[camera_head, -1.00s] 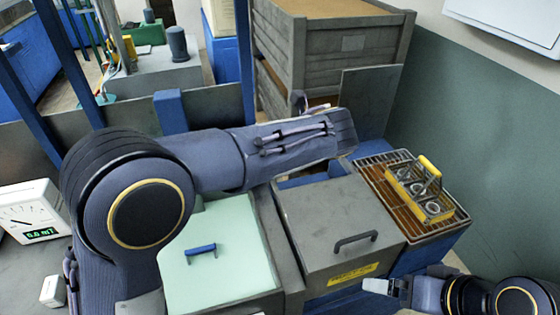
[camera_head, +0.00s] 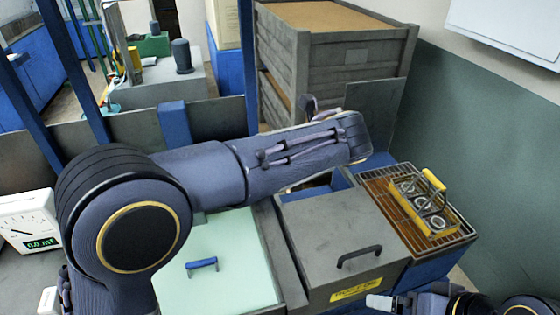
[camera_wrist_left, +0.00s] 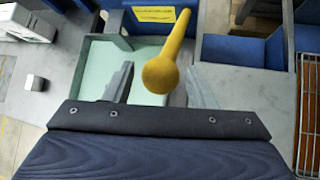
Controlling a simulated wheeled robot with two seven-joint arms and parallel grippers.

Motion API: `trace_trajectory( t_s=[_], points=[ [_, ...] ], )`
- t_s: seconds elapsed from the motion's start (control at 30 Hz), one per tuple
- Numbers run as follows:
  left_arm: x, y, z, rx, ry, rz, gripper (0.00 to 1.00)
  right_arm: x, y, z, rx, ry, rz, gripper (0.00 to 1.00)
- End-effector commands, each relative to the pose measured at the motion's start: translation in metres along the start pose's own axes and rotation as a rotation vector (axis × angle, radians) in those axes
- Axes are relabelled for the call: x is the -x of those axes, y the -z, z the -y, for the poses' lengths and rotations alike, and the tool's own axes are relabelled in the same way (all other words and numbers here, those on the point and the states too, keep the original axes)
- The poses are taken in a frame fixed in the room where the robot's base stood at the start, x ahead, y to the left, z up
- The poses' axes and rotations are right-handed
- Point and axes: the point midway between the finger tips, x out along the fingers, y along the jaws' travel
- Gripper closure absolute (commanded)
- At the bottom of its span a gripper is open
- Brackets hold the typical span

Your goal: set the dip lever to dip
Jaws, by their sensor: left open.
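The dip lever (camera_wrist_left: 178,40), a yellow rod with a round yellow knob, shows in the left wrist view. Its knob lies between the fingers of my left gripper (camera_wrist_left: 160,85), with a visible gap on each side. The left gripper is open and not closed on it; how deep the knob sits between the fingers I cannot tell. In the head view my left forearm hides the left gripper and the lever. My right gripper (camera_head: 380,302) is at the bottom of the head view, near the grey box's front edge; its finger gap is not clear.
A wire rack (camera_head: 385,208) holds a yellow-handled ring carrier (camera_head: 425,205) at right. A large grey crate (camera_head: 345,75) stands behind.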

Motion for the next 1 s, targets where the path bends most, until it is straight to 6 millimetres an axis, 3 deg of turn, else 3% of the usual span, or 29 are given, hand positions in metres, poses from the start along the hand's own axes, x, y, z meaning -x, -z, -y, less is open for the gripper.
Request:
trace_trajectory(
  t_s=[0.1, 0.3, 0.73, 0.87, 1.0],
  points=[
    [0.022, -0.001, 0.001, 0.004, 0.004, 0.004, 0.49, -0.004, -0.002, -0.002, 0.0, 0.0, 0.0, 0.0],
    [0.046, -0.002, 0.0, 0.003, 0.002, 0.003, 0.49, -0.006, -0.003, -0.003, 0.0, 0.0, 0.0, 0.0],
    [0.048, -0.002, -0.005, 0.022, 0.002, -0.009, 0.49, -0.006, -0.003, -0.003, 0.0, 0.0, 0.0, 0.0],
    [0.027, 0.001, -0.038, 0.181, 0.015, -0.097, 0.49, -0.009, -0.004, -0.004, 0.0, 0.0, 0.0, 0.0],
    [-0.007, 0.022, -0.105, 0.563, 0.022, -0.292, 0.49, -0.013, -0.007, -0.006, 0.0, 0.0, 0.0, 0.0]
  ],
)
